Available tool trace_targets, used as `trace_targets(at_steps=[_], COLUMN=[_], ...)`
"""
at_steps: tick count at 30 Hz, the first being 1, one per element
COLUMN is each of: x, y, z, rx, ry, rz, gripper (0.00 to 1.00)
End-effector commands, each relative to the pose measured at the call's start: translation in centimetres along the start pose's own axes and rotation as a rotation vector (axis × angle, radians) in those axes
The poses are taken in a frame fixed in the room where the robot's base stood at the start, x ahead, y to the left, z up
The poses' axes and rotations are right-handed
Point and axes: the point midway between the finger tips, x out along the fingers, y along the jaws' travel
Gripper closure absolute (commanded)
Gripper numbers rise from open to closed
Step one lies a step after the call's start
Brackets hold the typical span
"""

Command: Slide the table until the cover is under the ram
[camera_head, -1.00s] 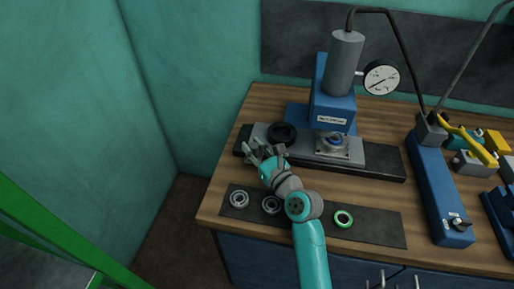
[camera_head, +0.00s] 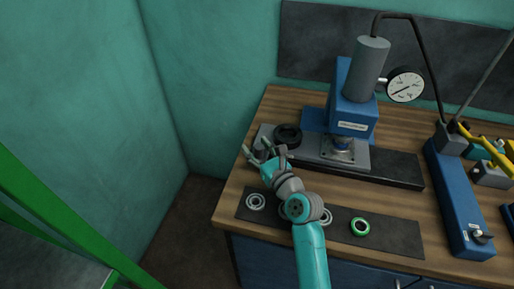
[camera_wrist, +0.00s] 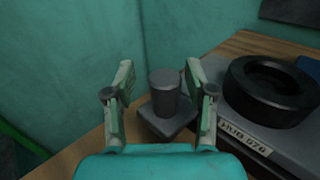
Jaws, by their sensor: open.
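The sliding table (camera_head: 310,150) is a grey plate on a dark rail under the press. A thick black ring (camera_head: 288,135) lies on its left part. A square flanged piece (camera_head: 339,152) with a blue centre sits farther right, near the press front. I cannot tell which is the cover. The ram (camera_head: 342,142) is mostly hidden by the press head. My gripper (camera_head: 264,149) is open at the table's left end. In the wrist view a grey upright knob (camera_wrist: 165,92) on a small block stands between my open fingers (camera_wrist: 160,88); contact is unclear. The black ring (camera_wrist: 270,90) is to its right.
A dark mat (camera_head: 390,235) in front bears bearing rings (camera_head: 255,201) and a green ring (camera_head: 360,226); my arm crosses above it. A blue hand pump (camera_head: 460,200) stands right. A teal wall (camera_wrist: 60,50) is close on the left.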

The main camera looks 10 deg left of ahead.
Motion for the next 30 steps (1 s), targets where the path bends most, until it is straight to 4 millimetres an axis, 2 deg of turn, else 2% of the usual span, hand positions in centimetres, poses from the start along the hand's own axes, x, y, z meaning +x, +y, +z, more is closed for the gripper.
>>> trace_targets(at_steps=[5,8,21,25,30], x=[-0.6,-1.9,-9.9,-11.2,-11.9], y=[-0.1,-0.1,0.0,0.0,0.1], z=[0.0,-0.2,-0.1,-0.1,0.0], rx=[0.0,0.001,0.001,0.0,0.001], ry=[0.0,0.002,0.001,0.001,0.0], rz=[-0.002,-0.003,-0.001,-0.001,0.001], gripper=[0.45,0.45,0.45,0.45,0.45])
